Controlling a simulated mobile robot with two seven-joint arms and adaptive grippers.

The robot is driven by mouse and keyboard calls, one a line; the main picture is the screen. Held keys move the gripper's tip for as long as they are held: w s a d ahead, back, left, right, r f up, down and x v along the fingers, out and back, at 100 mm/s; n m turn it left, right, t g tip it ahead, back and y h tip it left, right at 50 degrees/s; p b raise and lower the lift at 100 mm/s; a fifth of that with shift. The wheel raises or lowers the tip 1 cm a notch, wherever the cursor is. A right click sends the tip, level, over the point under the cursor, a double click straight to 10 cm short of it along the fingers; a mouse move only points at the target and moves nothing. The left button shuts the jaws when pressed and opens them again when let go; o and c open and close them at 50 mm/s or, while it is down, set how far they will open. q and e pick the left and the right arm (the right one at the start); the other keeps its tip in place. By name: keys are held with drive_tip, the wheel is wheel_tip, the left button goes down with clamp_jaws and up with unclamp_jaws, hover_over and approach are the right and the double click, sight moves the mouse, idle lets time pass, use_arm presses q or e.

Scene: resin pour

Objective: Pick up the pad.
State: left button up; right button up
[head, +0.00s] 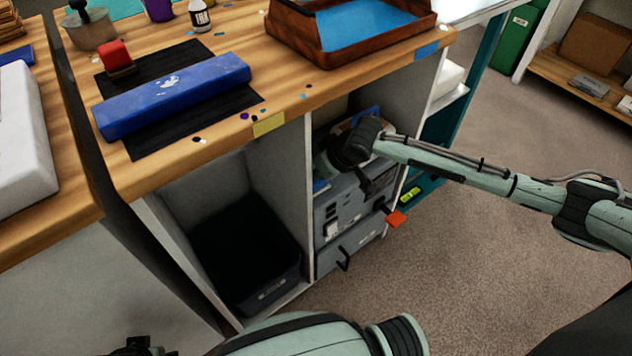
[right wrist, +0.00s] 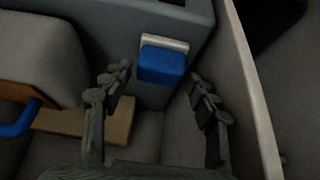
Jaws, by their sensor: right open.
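No thing is clearly recognisable as the pad. In the right wrist view, a small blue block (right wrist: 162,64) with a pale metallic strip along its top sits against a grey body. My right gripper (right wrist: 160,84) is open, with one finger on each side of the block's lower part in the picture; no contact shows. In the head view my right gripper (head: 374,182) is at the cabinet's right compartment, in front of a grey equipment unit (head: 340,212). A dark part at the bottom left edge may be my left gripper (head: 140,347); its fingers cannot be made out.
A pale wall (right wrist: 250,90) runs close along the gripper's right side. A tan block (right wrist: 85,122) and a blue handle (right wrist: 20,122) lie to its left. The wooden worktop (head: 210,150) overhangs the compartment. A black bin (head: 250,255) fills the left compartment. The carpet (head: 480,240) is clear.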

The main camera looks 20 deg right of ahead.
drive_tip(key=shift+x, duration=0.95)
use_arm(q)
drive_tip(key=shift+w+r, duration=0.15)
drive_tip(key=shift+r, duration=0.6)
use_arm(e)
drive_tip(key=shift+c, duration=1.3)
drive_tip(key=c, duration=0.7)
use_arm(q)
drive_tip(key=shift+f, duration=0.1)
use_arm(e)
drive_tip(key=shift+o, duration=0.2)
drive_tip(key=shift+r, duration=0.55)
wheel_tip(320, 180, up, 2)
drive_tip(key=shift+w+r, duration=0.1)
drive_tip(key=shift+r, duration=0.05)
use_arm(q)
drive_tip(key=shift+f, duration=0.2)
use_arm(e)
drive_tip(key=s+d, duration=0.3)
drive_tip(key=s, duration=0.5)
drive_tip(key=s+d, duration=0.3)
drive_tip(key=s, duration=0.6)
